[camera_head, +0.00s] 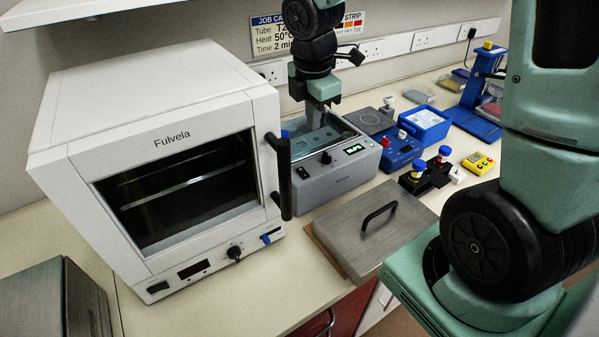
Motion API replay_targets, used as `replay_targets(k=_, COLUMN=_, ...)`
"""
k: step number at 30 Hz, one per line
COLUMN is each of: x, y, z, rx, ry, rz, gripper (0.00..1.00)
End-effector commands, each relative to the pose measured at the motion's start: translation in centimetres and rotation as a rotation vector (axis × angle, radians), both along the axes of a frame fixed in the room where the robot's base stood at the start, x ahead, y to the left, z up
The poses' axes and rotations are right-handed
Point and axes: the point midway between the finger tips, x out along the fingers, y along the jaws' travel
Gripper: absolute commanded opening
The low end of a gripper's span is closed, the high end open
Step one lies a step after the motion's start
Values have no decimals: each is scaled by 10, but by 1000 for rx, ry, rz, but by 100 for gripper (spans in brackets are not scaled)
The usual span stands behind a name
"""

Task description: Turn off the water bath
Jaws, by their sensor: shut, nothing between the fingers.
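The water bath (340,180) is a grey box to the right of the white oven. Its front panel has a lit green display (354,149), a dark knob (326,158) and a dark rocker switch (303,172) at the left end. The switch's position is too small to tell. My gripper (316,122) points down over the bath's open basin, behind the front panel. It is shut and empty, and apart from the switch. Whether its tips are inside the basin I cannot tell.
The white oven (90,110) stands close on the left, its dark handle (284,175) near the bath. A metal lid (360,240) with a black handle lies in front. A blue device (400,150), vial holder (425,180) and yellow timer (478,163) stand to the right.

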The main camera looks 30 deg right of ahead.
Motion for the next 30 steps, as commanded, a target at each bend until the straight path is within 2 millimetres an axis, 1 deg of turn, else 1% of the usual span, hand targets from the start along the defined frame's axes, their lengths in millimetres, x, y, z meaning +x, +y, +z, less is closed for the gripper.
replay_targets(k=1, x=2, y=0, z=-10, rx=1, ry=-9, rz=1, gripper=0)
replay_targets(k=12, x=-2, y=4, z=8, rx=83, ry=-31, rz=20, gripper=0)
replay_targets(k=18, x=-3, y=5, z=13, rx=95, ry=-33, rz=23, gripper=0)
replay_targets(k=26, x=-3, y=5, z=12, rx=94, ry=-32, rz=23, gripper=0)
replay_targets(k=30, x=-2, y=5, z=3, rx=93, ry=-28, rz=22, gripper=0)
